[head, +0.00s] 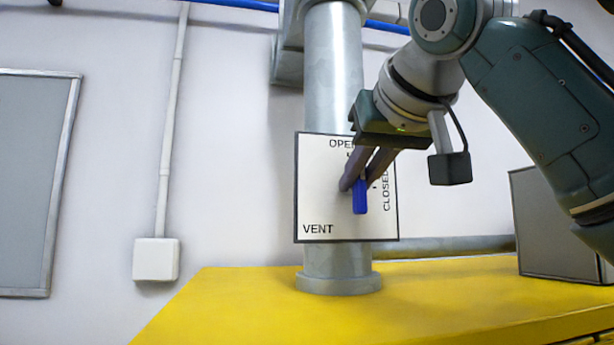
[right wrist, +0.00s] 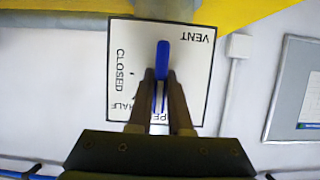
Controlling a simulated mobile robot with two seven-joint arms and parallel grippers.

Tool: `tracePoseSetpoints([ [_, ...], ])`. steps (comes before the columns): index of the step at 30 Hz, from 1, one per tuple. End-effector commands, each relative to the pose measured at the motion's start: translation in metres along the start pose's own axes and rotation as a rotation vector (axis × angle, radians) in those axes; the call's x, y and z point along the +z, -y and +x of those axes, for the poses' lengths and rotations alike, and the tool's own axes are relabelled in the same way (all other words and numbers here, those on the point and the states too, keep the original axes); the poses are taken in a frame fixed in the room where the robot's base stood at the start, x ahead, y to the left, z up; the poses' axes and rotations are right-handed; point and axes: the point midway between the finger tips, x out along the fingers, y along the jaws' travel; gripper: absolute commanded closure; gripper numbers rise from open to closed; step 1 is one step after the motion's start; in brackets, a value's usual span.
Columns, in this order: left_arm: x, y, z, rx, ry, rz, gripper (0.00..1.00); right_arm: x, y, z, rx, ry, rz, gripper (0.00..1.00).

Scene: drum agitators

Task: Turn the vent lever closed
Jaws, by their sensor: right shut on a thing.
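The vent lever is a blue bar (head: 360,197) on a white square plate (head: 318,190) marked VENT, OPEN and CLOSED. OPEN stands at the plate's top and CLOSED runs up its right side. My right gripper (head: 352,186) reaches down from the upper right and its dark fingers are shut on the lever. The lever's lower end shows below the fingers, and it looks roughly upright. In the right wrist view, upside down, the blue lever (right wrist: 162,60) runs between the fingers (right wrist: 158,92) toward the partly covered OPEN mark; a HALF mark also shows. My left gripper is not in view.
The plate sits on a grey vertical pipe (head: 333,70) that meets a yellow surface (head: 420,295). A grey box (head: 540,225) stands at the right. A white wall box (head: 156,260) and a grey panel (head: 35,180) are on the left.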

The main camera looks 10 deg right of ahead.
Motion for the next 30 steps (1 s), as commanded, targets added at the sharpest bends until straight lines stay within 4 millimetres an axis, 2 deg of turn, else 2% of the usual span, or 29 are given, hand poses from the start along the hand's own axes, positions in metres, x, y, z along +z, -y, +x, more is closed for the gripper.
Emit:
tracePoseSetpoints([
  [11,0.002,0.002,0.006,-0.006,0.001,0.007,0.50,0.001,-0.001,0.001,-0.039,-0.002,0.095,1.00],
  [30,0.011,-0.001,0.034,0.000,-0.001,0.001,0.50,0.004,-0.006,0.003,-0.256,-0.003,0.624,1.00],
])
